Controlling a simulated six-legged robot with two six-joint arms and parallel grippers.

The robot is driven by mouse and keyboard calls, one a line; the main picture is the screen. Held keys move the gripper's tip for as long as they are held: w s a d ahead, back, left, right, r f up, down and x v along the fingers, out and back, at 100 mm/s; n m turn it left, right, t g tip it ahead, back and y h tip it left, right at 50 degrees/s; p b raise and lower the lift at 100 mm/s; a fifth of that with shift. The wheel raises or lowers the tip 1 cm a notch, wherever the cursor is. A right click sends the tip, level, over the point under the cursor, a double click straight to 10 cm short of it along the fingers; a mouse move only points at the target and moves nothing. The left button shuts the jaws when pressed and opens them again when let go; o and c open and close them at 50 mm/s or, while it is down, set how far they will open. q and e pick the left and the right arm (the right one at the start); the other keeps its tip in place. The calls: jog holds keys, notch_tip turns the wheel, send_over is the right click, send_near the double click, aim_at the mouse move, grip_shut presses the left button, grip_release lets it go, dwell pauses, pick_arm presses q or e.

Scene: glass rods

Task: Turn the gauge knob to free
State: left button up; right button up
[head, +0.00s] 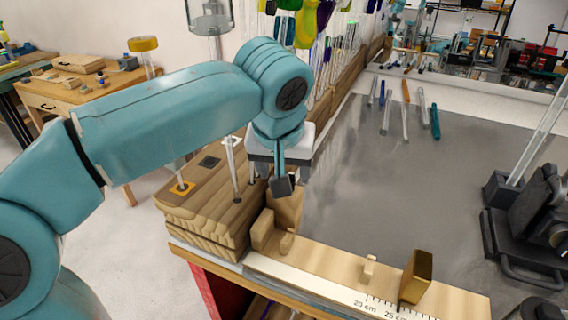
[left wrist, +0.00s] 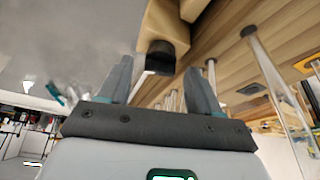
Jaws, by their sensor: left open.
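The gauge is a pale wooden board with a printed ruler scale (head: 340,292) along the bench's front edge. A wooden block (head: 289,208) stands at its left end. In the left wrist view a dark knob (left wrist: 160,56) sits on a rounded wooden block (left wrist: 165,24), ahead of and between my fingers. My left gripper (head: 281,187) points down at that block in the head view. It is open and empty; its two grey fingers also show in the left wrist view (left wrist: 162,82). My right gripper is out of view.
A brass stop (head: 416,277) and a small wooden peg (head: 369,269) stand on the gauge board. A wooden block with upright glass rods (head: 205,205) is close to my gripper's left. A black fixture (head: 530,225) stands right. The grey bench top (head: 400,185) is mostly clear.

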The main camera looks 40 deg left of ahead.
pick_arm(q)
jog(key=p+v, duration=0.1)
jog(key=v, duration=1.1)
jog(key=shift+p, duration=0.4)
